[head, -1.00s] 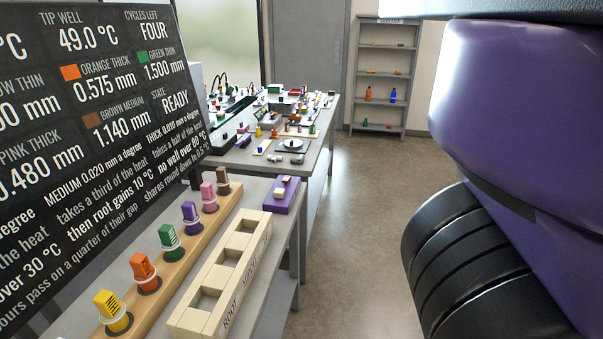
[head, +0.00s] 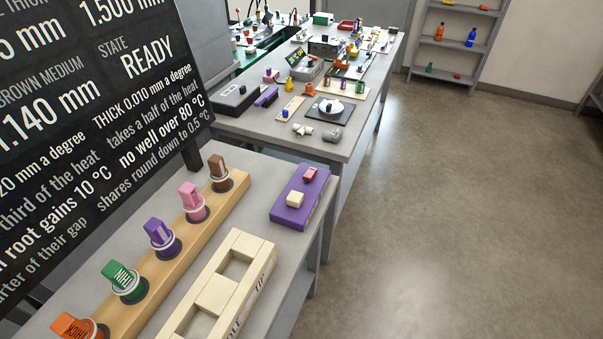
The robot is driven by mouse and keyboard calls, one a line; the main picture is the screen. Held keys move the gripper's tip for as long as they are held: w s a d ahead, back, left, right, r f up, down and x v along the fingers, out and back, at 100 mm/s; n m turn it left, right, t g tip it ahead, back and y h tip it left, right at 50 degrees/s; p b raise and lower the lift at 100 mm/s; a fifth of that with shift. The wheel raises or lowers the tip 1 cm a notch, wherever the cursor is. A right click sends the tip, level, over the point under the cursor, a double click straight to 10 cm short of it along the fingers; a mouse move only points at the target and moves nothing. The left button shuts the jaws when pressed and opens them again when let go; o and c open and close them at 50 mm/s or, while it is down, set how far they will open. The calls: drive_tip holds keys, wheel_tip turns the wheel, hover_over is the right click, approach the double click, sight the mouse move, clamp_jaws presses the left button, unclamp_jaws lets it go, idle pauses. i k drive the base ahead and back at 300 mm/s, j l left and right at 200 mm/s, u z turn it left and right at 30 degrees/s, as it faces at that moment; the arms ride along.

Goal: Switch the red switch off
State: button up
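A purple block (head: 303,205) lies at the far right corner of the near grey bench. On its top sit a small red switch (head: 310,174) toward the back and a cream switch (head: 294,199) toward the front. Both are small here, and I cannot tell their positions for sure. My gripper is not in view.
A wooden rail (head: 190,247) with several coloured plugs stands left of a cream slotted tray (head: 262,247). A dark screen (head: 90,110) reading READY rises at the left. A cluttered bench (head: 325,145) stands behind. The floor (head: 440,220) at right is clear.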

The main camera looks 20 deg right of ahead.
sight(310, 173)
drive_tip(key=z, duration=0.15)
drive_tip(key=i+l+z, duration=0.6)
drive_tip(key=i, duration=0.25)
